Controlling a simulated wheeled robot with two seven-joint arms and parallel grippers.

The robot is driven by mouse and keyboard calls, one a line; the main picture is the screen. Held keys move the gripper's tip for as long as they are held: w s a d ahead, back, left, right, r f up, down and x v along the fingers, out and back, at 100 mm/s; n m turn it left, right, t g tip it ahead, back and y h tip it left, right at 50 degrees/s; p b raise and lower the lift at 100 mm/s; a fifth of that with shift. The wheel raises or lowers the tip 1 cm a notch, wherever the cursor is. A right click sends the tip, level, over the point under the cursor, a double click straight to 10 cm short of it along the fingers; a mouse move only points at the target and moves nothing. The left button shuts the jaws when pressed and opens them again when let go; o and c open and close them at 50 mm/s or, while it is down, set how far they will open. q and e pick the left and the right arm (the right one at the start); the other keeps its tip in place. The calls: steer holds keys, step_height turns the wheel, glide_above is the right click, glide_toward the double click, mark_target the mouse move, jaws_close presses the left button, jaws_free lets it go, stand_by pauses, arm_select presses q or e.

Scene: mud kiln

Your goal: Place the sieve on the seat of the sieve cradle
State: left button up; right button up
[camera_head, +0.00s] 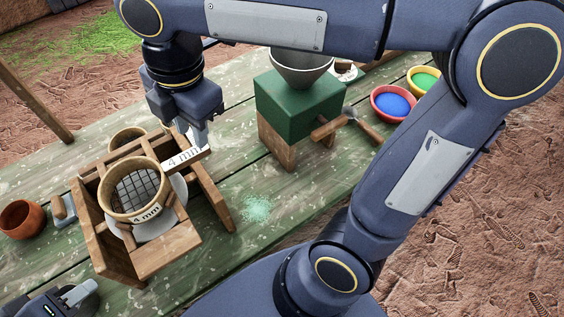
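The sieve (133,190) is a round wooden hoop with dark mesh and a "4 mm" label. It sits in the middle of the wooden sieve cradle (168,254), over a pale bowl (176,191); whether it is flat on the seat is hard to tell. The cradle has its own "4 mm" plate (184,158). My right gripper (197,139) points down behind that plate, apart from the sieve; its fingertips are partly hidden and its opening is unclear. My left gripper (84,294) is at the bottom left, cut by the frame edge, clear of the sieve.
Another round wooden hoop (126,137) is behind the sieve. A clay pot (21,218) and a small wooden-handled tool (62,209) lie left. Pale grains (257,208) lie on the table.

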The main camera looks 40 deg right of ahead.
steer(key=s+d+f+m+t+y, duration=0.1)
steer(key=s+d+f+m, duration=0.4)
steer(key=m, duration=0.6)
steer(key=s+d+f+m+t+y, duration=0.1)
steer(key=s+d+f+m+t, duration=0.2)
steer(key=m, duration=0.9)
steer(key=s+d+f, duration=0.2)
steer(key=d+f, duration=0.1)
steer(key=d, duration=0.1)
steer(key=shift+s+d+m+t+y, duration=0.15)
steer(key=shift+m+t+y, duration=0.15)
steer(key=shift+y, duration=0.1)
